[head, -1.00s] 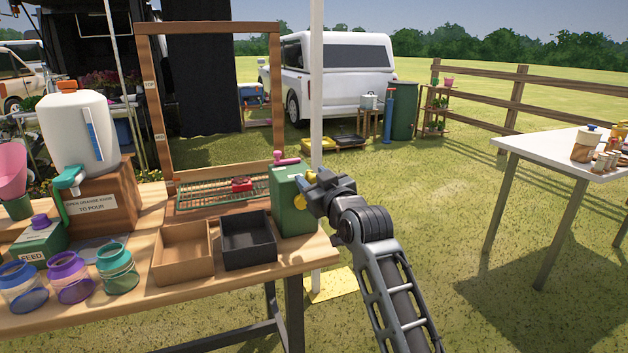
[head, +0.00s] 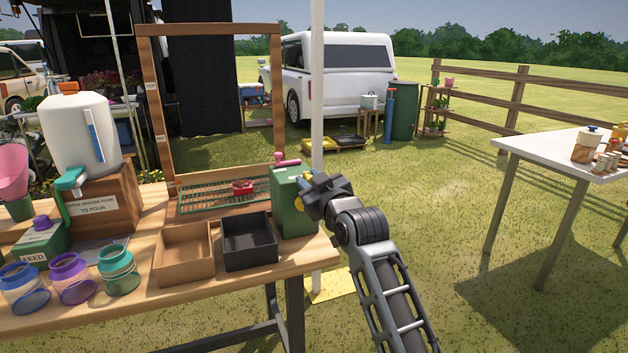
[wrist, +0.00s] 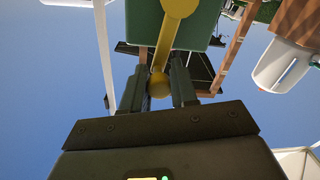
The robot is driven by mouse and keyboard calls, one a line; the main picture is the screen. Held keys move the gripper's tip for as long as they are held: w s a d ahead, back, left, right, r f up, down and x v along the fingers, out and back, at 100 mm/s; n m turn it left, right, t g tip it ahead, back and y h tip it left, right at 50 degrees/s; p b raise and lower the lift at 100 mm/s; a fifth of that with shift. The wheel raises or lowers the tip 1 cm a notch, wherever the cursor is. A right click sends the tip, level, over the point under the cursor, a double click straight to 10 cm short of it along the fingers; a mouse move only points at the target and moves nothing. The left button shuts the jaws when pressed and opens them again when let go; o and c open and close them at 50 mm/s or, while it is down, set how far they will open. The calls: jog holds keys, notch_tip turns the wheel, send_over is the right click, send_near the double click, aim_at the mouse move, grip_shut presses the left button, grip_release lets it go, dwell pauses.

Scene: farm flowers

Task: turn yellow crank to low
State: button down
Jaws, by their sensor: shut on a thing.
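The yellow crank is on the right side of a green box (head: 290,205) at the right end of the wooden table. In the head view only bits of yellow show beside my gripper (head: 312,198), which covers most of the crank. In the wrist view the crank (wrist: 172,40) shows as a yellow arm with a round hub at the top and a ball knob below. My gripper (wrist: 159,92) is shut on the knob end, with a dark finger on each side. A "low" marking cannot be made out.
A black tray (head: 248,258) and a brown tray (head: 183,272) stand left of the green box. A wooden frame with a green rack stands behind. A white pole (head: 317,100) rises close behind the box. Open grass lies to the right.

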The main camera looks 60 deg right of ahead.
jog(key=shift+w+a+n, duration=0.2)
jog(key=shift+a+n, duration=0.1)
jog(key=shift+n, duration=0.7)
jog(key=c, duration=0.9)
grip_release()
jog(key=shift+a, duration=0.1)
jog(key=shift+c, duration=0.2)
jog(key=v, duration=0.7)
jog(key=shift+s+a, duration=0.2)
jog(key=shift+s, duration=0.1)
